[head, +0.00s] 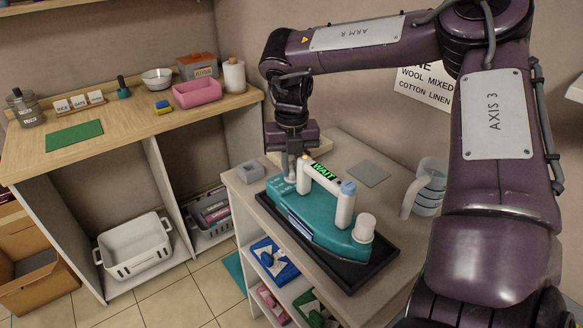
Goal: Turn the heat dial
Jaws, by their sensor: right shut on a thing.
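A teal iron (331,235) with a white handle (345,207) lies on a black tray (370,275) on the side table. A dark display on the handle reads WAIT (323,172) in green. My right gripper (290,172) points down at the iron's far end, beside pale printed marks on the teal body. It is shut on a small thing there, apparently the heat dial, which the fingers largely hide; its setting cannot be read. My left gripper is out of view.
A grey flat pad (368,173) lies behind. A wall sign (425,84) lists fabrics. The shelves below hold folded cloths (273,262). A wooden counter (115,142) runs along the left.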

